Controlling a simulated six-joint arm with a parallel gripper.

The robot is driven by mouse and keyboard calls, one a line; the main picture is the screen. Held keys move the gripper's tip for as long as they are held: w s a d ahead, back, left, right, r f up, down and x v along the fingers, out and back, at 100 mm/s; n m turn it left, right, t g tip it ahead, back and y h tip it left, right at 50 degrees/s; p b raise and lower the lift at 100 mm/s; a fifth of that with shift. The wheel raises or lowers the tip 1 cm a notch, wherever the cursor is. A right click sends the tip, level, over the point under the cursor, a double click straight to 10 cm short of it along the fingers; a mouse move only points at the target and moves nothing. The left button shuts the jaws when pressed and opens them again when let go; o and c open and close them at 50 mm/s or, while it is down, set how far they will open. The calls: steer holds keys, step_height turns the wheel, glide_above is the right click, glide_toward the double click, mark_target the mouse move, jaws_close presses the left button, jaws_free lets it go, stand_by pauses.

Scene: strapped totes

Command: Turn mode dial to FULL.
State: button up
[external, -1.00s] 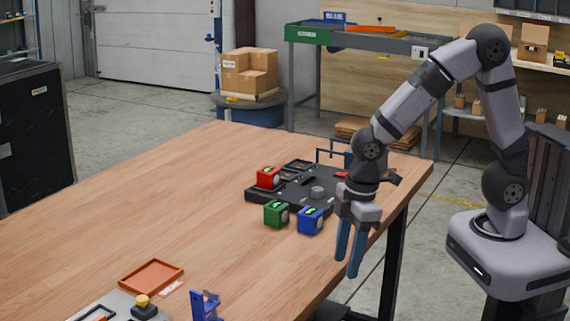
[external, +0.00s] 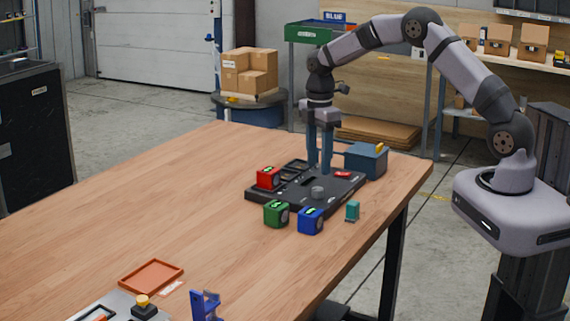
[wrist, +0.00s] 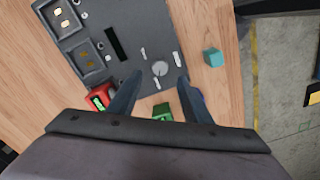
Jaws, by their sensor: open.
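The mode dial (external: 317,192) is a small round grey knob on a black panel (external: 262,197) on the wooden table. In the wrist view the dial (wrist: 160,68) has a thin mark on its face and several short white labels around it, too small to read. My gripper (external: 319,168) points down over the panel, behind the dial in the external view. It is open and empty. In the wrist view my gripper (wrist: 159,77) has its two fingers on either side of the dial in the picture, apart from it.
A red cube (external: 268,177) sits at the panel's left part. A green cube (external: 276,213) and a blue cube (external: 310,219) stand in front. A teal block (external: 352,210) is to the right. A blue box (external: 366,162) stands behind right.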

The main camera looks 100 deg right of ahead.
mark_target(318, 188)
steer(key=shift+a+f+p, duration=0.1)
steer(key=shift+f+p, duration=1.35)
steer(key=shift+f, duration=2.2)
steer(key=c, duration=1.1)
